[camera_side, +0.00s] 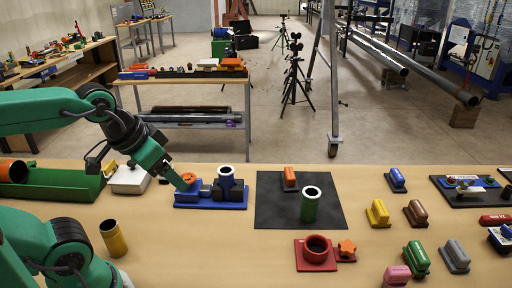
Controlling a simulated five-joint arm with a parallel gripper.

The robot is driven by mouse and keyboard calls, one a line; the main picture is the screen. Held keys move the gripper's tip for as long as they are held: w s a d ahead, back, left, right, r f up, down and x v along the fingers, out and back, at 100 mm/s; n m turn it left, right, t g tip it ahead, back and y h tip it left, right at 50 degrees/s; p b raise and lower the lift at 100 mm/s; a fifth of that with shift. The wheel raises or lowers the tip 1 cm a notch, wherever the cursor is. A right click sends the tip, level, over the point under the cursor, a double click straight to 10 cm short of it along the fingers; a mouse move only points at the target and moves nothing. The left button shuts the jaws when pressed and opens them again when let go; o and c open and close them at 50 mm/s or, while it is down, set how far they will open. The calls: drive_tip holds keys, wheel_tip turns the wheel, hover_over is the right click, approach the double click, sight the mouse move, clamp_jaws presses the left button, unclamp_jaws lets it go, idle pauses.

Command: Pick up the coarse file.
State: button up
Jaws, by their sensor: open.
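I cannot tell which thing is the coarse file; nothing in view is clearly a file. Candidates are small handled blocks on the right of the bench: blue (396,179), yellow (378,213), brown (415,213), green (416,259), grey (454,256) and pink (396,276). An orange one (290,179) lies on a black mat (270,211). My gripper (181,183) points down at the left end of a blue fixture (211,200), away from these blocks. It is open; its fingertips are small and partly merge with an orange part there.
A green pipe (310,206) stands upright on the mat. A red flanged ring (316,250) lies in front of it. A yellow pipe (113,238) and a green trough (50,184) are on the left. Bare bench shows at front centre and between mat and blocks.

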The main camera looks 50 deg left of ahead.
drive_tip(key=shift+o, duration=0.2)
drive_tip(key=o, duration=0.5)
